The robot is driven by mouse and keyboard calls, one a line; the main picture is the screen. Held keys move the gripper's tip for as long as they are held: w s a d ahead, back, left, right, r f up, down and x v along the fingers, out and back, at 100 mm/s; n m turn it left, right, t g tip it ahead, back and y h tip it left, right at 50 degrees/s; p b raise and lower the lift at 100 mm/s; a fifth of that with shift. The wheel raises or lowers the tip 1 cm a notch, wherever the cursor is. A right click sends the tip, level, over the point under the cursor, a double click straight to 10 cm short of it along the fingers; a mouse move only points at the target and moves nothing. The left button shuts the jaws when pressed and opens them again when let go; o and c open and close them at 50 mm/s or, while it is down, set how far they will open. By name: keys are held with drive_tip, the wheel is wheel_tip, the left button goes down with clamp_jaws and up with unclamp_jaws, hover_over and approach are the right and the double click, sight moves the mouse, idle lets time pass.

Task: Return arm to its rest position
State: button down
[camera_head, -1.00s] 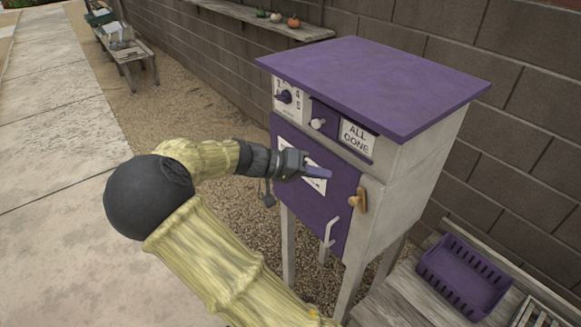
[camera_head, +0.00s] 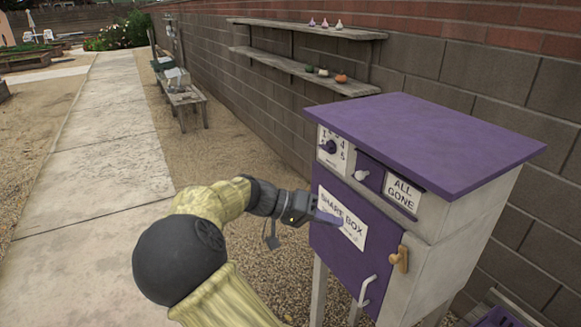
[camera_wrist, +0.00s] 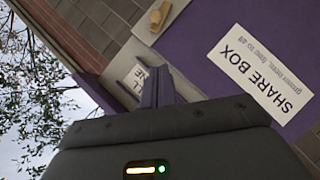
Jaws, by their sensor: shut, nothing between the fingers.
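My gripper (camera_head: 328,217) is shut and empty, its purple fingers in front of the share box's door in the head view. In the wrist view the fingers (camera_wrist: 157,88) are together, with nothing between them. My arm reaches up from the bottom of the head view, bent at a dark round joint. The share box (camera_head: 440,215) is a pale cabinet on legs with a purple lid. Its purple door (camera_head: 345,262) is shut and bears a white SHARE BOX label (camera_head: 342,221), which the fingers partly cover. I cannot tell whether the fingers touch the door.
The box front has a dial (camera_head: 329,146), a white knob (camera_head: 361,175), an ALL GONE sign (camera_head: 402,194), a wooden latch (camera_head: 400,259) and a white handle (camera_head: 367,290). Wall shelves (camera_head: 300,71) hold small vegetables. A bench (camera_head: 183,97) stands farther back. The concrete path (camera_head: 110,150) at left is clear.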

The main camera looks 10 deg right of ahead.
drive_tip(key=s+d+f+n+y, duration=0.4)
drive_tip(key=s+f+y, duration=0.25)
drive_tip(key=f, duration=0.35)
drive_tip(key=s+a+f+n+t+y, duration=0.1)
drive_tip(key=s+a+n+t+y, duration=0.3)
drive_tip(key=s+a+y, duration=0.3)
drive_tip(key=shift+s+a+f+t, duration=0.2)
drive_tip(key=shift+s+t, duration=0.3)
drive_tip(key=shift+s, duration=0.6)
